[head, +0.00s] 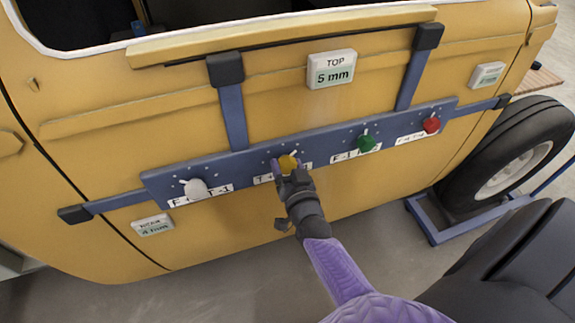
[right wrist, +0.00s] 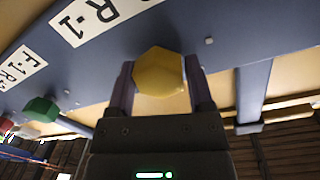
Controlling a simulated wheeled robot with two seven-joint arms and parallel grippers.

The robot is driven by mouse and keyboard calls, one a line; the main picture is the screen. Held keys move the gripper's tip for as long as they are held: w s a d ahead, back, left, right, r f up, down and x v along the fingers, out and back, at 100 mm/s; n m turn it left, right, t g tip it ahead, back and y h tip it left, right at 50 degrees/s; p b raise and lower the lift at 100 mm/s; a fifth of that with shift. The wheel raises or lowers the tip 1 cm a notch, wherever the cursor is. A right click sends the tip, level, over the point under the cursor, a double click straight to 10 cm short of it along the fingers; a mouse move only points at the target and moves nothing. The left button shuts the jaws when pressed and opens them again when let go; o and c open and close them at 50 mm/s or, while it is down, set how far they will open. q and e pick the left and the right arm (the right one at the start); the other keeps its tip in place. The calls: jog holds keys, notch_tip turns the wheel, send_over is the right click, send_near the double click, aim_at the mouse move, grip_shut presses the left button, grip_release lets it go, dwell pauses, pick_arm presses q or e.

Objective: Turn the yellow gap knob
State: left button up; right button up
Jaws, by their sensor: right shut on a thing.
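The yellow gap knob (head: 288,163) sits on a blue bar (head: 232,161) fixed across a yellow vehicle door. My right gripper (head: 286,170) is shut on the yellow knob from below. In the right wrist view, the yellow knob (right wrist: 159,72) is a faceted knob between the two purple fingers of the right gripper (right wrist: 160,88). The white label under the knob is partly hidden by the gripper in the head view. My left gripper is not in view.
On the same bar are a white knob (head: 196,189) to the left, and a green knob (head: 366,143) and a red knob (head: 431,125) to the right. A "TOP 5 mm" sign (head: 331,69) is above. A wheel (head: 510,160) on a blue stand is at right.

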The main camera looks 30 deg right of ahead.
jog(key=o, duration=1)
jog(key=shift+o, duration=1.3)
jog(key=shift+s, duration=0.1)
jog(key=p+v, duration=0.1)
jog(key=v, duration=0.8)
jog(key=shift+s+a+p, duration=0.2)
jog(key=shift+s+p, duration=0.1)
jog(key=shift+p, duration=0.1)
